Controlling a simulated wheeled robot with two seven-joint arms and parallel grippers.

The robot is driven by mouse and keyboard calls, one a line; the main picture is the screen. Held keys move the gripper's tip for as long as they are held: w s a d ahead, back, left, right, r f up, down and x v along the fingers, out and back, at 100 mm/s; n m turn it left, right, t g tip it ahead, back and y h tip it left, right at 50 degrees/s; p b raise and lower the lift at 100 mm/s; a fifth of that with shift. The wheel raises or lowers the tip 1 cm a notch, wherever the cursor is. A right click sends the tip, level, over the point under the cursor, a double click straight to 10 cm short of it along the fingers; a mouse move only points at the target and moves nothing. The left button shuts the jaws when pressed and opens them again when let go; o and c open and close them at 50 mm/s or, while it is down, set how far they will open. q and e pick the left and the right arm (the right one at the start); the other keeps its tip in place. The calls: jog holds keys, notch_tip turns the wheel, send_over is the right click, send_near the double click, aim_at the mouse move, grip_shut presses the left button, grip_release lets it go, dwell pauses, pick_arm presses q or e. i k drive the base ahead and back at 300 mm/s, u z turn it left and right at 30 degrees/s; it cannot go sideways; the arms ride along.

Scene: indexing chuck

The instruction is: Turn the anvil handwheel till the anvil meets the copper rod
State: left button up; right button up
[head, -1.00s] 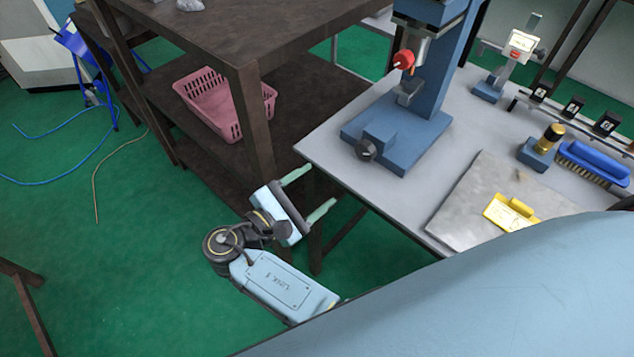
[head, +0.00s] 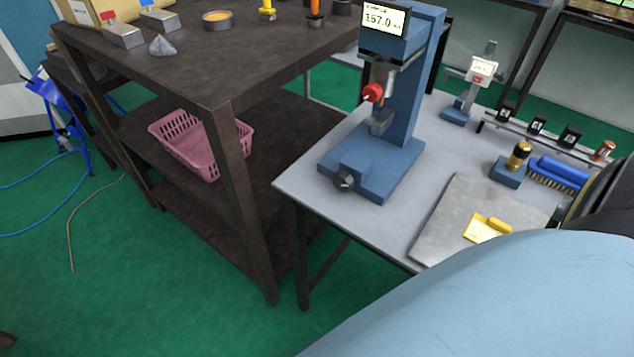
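A blue bench instrument (head: 408,120) stands on the grey table, with a lit display (head: 384,19) at its top reading about 157.0. A red round part with a pale tip (head: 372,92) sits on the front of its column. A grey block (head: 382,121), which looks like the anvil, is below it, with a gap between them. A dark round knob (head: 344,181), probably the anvil handwheel, is at the front of the base. A small copper-coloured cylinder (head: 605,150) is at the right end of the rack; I cannot tell if it is the copper rod.
A dark shelf unit (head: 225,100) with a pink basket (head: 190,150) stands left of the grey table (head: 300,180). A grey plate (head: 455,220) with a yellow piece (head: 487,230) lies right of the instrument. My own blue arm fills the lower right.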

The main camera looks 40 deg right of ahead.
aim_at(343, 181)
jog(key=u, duration=0.65)
jog(key=i, duration=1.55)
jog(key=z, duration=4.2)
